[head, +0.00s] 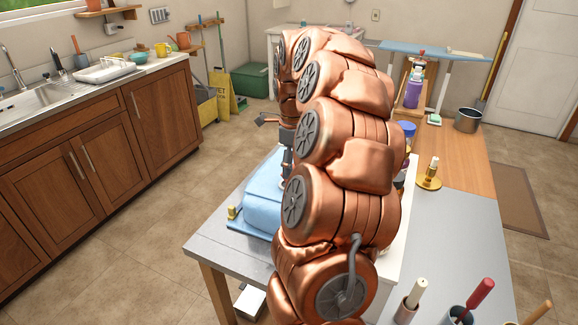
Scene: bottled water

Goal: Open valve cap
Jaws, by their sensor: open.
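My copper arm fills the middle of the view and hides much of the work table (455,235). Dark parts of my gripper (272,124) show at the arm's left edge, above a light blue folded cloth or pad (263,198). The gripper looks open, and I see nothing held in it. I cannot pick out a valve cap for certain. A small brass-coloured piece (232,213) sits by the left corner of the blue pad. A brass fitting with a pale top (430,175) stands upright on the table, right of my arm. A blue-lidded container (408,131) is partly hidden behind the arm.
Tool handles stand at the front right, one of them red (480,292). A metal pot (467,120) and a purple bottle (413,92) are at the table's far end. A wooden counter with a sink (35,78) is at the left.

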